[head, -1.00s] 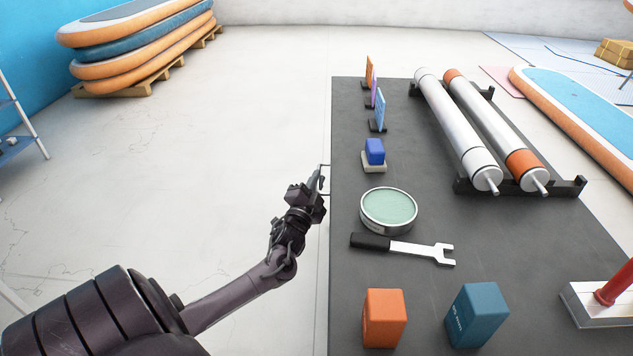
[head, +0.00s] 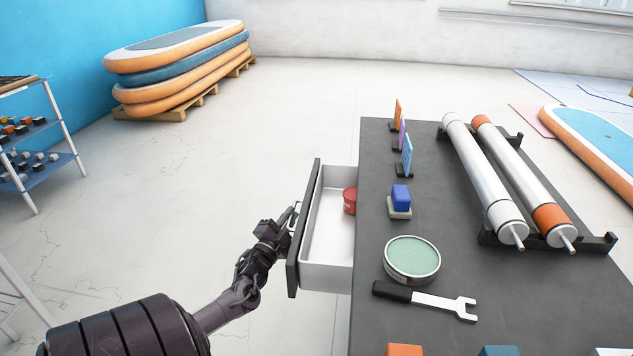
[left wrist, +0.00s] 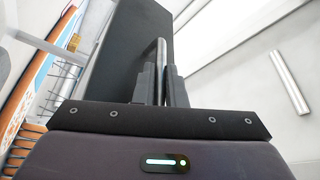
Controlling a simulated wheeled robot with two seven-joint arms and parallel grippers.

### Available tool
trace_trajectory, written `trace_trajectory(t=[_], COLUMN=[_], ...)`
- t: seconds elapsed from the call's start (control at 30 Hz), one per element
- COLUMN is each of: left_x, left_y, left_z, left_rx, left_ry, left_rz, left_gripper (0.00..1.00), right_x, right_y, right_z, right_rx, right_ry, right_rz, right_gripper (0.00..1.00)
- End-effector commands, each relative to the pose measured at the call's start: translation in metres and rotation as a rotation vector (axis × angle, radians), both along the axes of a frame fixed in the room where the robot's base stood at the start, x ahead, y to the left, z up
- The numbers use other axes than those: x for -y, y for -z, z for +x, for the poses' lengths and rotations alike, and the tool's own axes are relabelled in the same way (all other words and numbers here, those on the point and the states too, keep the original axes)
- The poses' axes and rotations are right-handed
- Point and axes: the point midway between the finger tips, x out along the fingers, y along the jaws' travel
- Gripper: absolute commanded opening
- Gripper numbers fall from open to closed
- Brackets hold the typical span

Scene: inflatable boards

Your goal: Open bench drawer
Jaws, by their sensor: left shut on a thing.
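The bench drawer (head: 325,238) sticks out of the left side of the dark bench (head: 450,200), with its white inside showing. A red round container (head: 350,200) lies in it, close to the bench edge and partly hidden by it. My left gripper (head: 288,218) is at the outer face of the dark drawer front (head: 304,228), shut on the drawer handle. In the left wrist view the fingers close around the metal bar handle (left wrist: 161,58), with the dark front panel (left wrist: 135,45) behind it. My right gripper is not in view.
On the bench top are a green-topped round tin (head: 412,258), a wrench (head: 428,300), a blue block (head: 401,196) on a pale base, small upright cards and two rolls (head: 485,180) on a rack. Floor left of the drawer is clear. A shelf cart (head: 40,140) stands far left.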

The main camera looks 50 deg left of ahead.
Motion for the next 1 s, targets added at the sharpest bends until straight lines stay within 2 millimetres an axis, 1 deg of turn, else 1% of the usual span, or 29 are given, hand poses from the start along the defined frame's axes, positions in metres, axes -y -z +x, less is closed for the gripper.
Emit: trace_trajectory(t=[0.03, 0.2, 0.4, 0.5, 0.7, 1.0], left_x=[-0.012, -0.046, -0.078, -0.09, -0.104, -0.109], left_y=[0.001, 0.002, 0.002, 0.003, 0.002, 0.002], left_z=[-0.011, -0.04, -0.066, -0.076, -0.088, -0.092], left_rx=[-0.007, -0.006, -0.004, -0.005, -0.004, -0.004], left_ry=[-0.003, -0.003, -0.003, -0.002, -0.001, -0.001], left_rz=[0.001, 0.0, 0.0, -0.001, -0.002, -0.002], left_gripper=[0.0, 0.0, 0.0, 0.0, 0.0, 0.0], right_x=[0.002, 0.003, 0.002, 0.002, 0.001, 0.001], right_y=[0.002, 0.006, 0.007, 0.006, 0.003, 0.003], right_z=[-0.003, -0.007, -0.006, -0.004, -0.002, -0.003], right_rx=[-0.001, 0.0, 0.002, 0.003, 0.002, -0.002], right_ry=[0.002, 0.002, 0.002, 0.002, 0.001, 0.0], right_rz=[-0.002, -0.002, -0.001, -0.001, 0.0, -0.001], right_gripper=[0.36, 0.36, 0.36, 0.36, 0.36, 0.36])
